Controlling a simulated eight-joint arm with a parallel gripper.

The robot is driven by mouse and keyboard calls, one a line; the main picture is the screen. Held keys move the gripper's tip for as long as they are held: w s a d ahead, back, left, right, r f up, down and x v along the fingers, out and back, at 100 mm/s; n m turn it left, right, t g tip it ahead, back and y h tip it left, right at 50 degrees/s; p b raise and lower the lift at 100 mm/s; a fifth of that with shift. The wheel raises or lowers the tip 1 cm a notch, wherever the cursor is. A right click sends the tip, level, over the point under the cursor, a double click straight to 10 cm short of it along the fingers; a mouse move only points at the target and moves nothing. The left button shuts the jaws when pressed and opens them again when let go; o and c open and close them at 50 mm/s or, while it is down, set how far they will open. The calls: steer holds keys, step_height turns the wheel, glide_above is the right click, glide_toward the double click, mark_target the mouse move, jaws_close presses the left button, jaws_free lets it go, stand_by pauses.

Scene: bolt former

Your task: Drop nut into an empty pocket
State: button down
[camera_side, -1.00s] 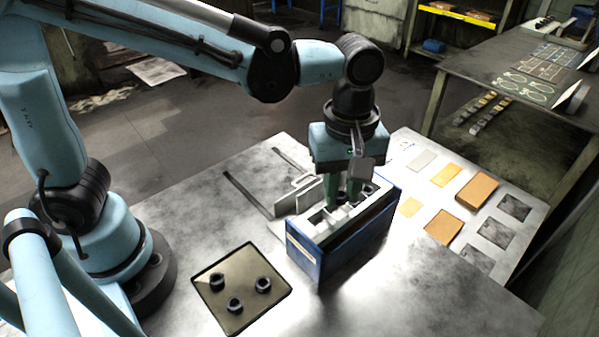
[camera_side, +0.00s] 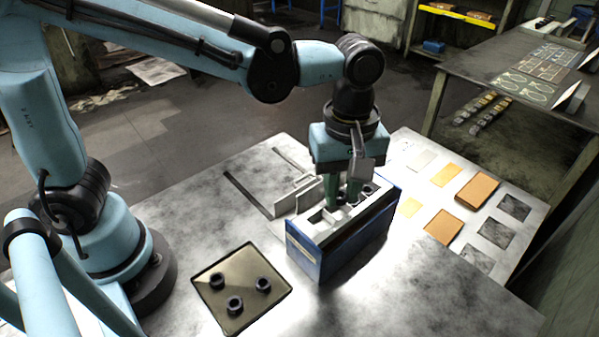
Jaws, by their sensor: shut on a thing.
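My gripper (camera_side: 341,199) points down over the blue box (camera_side: 323,256) with the white pocketed top (camera_side: 310,224). Its green fingers reach down to the pockets near the middle of the box. The fingers are shut on a nut, which is mostly hidden between them and the pocket walls. A dark nut shows in the pocket at the box's far right end (camera_side: 367,190). The pocket nearest the front left looks empty. Three dark nuts lie apart on the square tray (camera_side: 230,262): one at the left (camera_side: 217,281), one at the front (camera_side: 235,305), one at the right (camera_side: 263,285).
A grey bracket with rails (camera_side: 283,197) stands just behind and left of the box. A board with orange and grey pads (camera_side: 445,226) lies to the right. The metal table is clear in front of the box and between tray and box.

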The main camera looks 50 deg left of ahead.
steer(key=shift+f, duration=0.8)
steer(key=c, duration=0.9)
jaws_free()
steer(key=shift+o, duration=0.2)
steer(key=shift+r, duration=0.1)
step_height(320, 180, up, 12)
steer(key=shift+a, duration=0.1)
